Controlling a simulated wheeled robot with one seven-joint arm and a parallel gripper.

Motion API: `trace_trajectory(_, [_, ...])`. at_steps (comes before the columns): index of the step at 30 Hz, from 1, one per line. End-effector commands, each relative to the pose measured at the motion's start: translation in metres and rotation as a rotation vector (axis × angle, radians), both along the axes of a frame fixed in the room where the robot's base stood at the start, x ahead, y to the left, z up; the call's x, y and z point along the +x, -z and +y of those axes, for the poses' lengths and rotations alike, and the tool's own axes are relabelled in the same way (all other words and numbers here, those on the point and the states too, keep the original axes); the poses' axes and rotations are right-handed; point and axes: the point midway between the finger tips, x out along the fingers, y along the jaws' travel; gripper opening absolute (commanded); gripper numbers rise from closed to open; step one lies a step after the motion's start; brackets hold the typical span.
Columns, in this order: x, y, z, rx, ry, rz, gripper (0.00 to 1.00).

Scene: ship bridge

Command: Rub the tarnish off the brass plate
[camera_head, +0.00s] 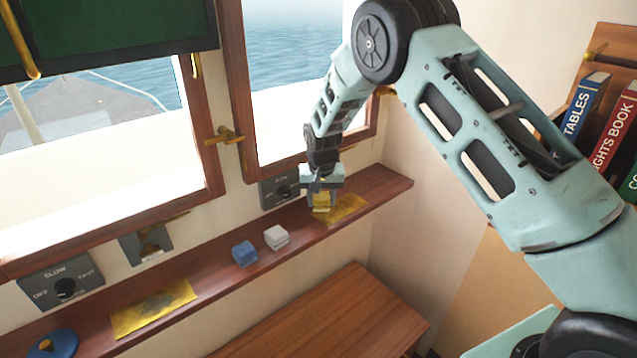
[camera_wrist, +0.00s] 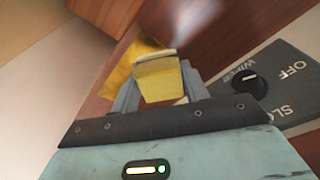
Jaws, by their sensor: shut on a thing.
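My gripper (camera_head: 321,203) is at the right part of the shelf, far from that plate. It is shut on a yellow block (camera_wrist: 158,82), held between the two fingers; the block also shows in the head view (camera_head: 322,201). A flat golden-yellow piece (camera_head: 347,208) lies on the shelf beside and partly behind the block, and shows in the wrist view (camera_wrist: 118,78). Whether it is cloth or metal, and whether the block touches it, I cannot tell.
A blue block (camera_head: 245,253) and a white block (camera_head: 276,237) stand on the narrow shelf (camera_head: 215,285) between my gripper and the plate. A blue round object (camera_head: 52,344) is at the left end. Switch panels (camera_head: 62,287) line the wall behind.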

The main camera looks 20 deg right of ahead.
Motion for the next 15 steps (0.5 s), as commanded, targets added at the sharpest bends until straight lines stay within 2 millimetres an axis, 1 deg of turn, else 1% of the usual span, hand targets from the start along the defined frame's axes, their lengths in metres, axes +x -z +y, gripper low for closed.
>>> trace_trajectory(1, [0.0,-0.008,-0.002,0.0,0.001,-0.001,0.24])
trace_trajectory(9, [0.001,-0.032,-0.008,0.0,0.002,-0.001,0.24])
trace_trajectory(12, [0.001,-0.039,-0.01,0.0,0.002,-0.001,0.24])
trace_trajectory(15, [0.001,-0.042,-0.011,0.0,0.001,-0.001,0.24])
